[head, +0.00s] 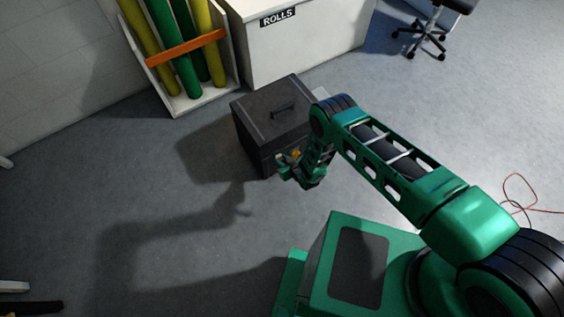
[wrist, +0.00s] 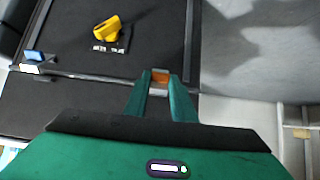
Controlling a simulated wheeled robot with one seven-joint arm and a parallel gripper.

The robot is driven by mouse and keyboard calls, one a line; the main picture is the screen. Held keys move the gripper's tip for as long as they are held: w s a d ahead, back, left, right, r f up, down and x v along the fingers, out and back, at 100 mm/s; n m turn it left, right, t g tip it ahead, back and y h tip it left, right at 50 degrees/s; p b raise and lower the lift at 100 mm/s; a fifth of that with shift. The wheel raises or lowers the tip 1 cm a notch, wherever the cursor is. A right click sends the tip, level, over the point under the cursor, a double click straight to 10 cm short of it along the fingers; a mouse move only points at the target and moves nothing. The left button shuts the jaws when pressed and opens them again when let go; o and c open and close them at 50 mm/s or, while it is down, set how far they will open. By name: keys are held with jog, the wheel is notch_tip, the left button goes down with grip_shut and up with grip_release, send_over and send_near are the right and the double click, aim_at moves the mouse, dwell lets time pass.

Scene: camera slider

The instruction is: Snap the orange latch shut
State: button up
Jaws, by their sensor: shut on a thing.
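A dark case (head: 262,140) with a handle on its lid stands on the floor in the head view. In the wrist view its dark panel (wrist: 85,62) fills the upper left, crossed by a seam. The orange latch (wrist: 160,76) sits at the seam's right end, with a pale piece just below it. My gripper (wrist: 161,84) is shut on the orange latch, with a green finger on either side. My gripper (head: 287,164) is at the case's near side in the head view, where the latch cannot be made out. Whether the latch is fastened cannot be told.
A blue latch (wrist: 34,56) is at the seam's left. A yellow knob (wrist: 107,30) with a label sticks out of the panel. Behind the case are a white ROLLS cabinet (head: 300,45) and a rack (head: 205,98) of rolls.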

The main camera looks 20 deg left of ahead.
jog(key=shift+w+a+r+g+h, duration=0.3)
jog(key=shift+w+r+g+h, duration=0.3)
jog(key=shift+h, duration=0.4)
jog(key=o, duration=1.1)
jog(key=shift+s, duration=0.1)
jog(key=shift+c, duration=0.2)
jog(key=shift+s, duration=0.1)
jog(key=shift+s+d+r, duration=0.1)
jog(key=v, duration=1)
jog(key=shift+d+r, duration=0.15)
jog(key=shift+r, duration=0.05)
